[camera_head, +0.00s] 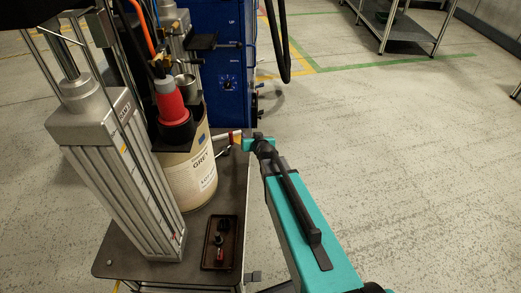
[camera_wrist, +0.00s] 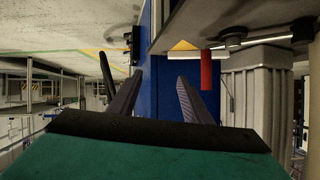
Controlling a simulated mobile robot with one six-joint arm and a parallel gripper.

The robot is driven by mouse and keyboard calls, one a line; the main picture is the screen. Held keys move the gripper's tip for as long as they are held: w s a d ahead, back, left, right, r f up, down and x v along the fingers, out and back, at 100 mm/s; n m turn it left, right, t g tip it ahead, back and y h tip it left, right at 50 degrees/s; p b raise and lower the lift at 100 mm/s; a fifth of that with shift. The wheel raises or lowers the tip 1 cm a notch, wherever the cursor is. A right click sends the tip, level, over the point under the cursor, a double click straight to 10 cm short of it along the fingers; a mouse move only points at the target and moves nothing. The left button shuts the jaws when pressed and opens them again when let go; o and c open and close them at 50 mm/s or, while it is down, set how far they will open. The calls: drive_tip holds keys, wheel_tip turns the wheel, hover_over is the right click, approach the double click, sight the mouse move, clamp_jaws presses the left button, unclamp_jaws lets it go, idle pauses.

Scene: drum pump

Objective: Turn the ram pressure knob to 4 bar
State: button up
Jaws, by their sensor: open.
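A round black knob (camera_head: 228,85) with a pale dial around it sits on the front of the blue control cabinet (camera_head: 208,60). It is the only dial I can make out, and its setting is too small to read. My gripper (camera_wrist: 160,75) is open and empty in the wrist view, with the blue cabinet (camera_wrist: 157,88) behind the gap between its fingers. In the head view my teal arm ends beside the drum, low and right of the cabinet, apart from the knob. The fingers are hard to make out there. The knob is not recognisable in the wrist view.
The grey ram column (camera_head: 118,170) and the drum (camera_head: 190,175) labelled GREY stand on a cart. A brown tray (camera_head: 204,258) holds small parts. A red handle (camera_wrist: 206,70) is close to the right finger. A black hose (camera_head: 281,45) hangs right of the cabinet.

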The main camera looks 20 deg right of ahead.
drive_tip(key=s+d+f+g+p, duration=0.1)
drive_tip(key=s+d+f+g, duration=0.1)
drive_tip(key=s+f, duration=0.2)
drive_tip(key=shift+s+d+f, duration=0.2)
drive_tip(key=shift+d+f, duration=0.2)
drive_tip(key=shift+f, duration=0.1)
drive_tip(key=shift+c, duration=0.2)
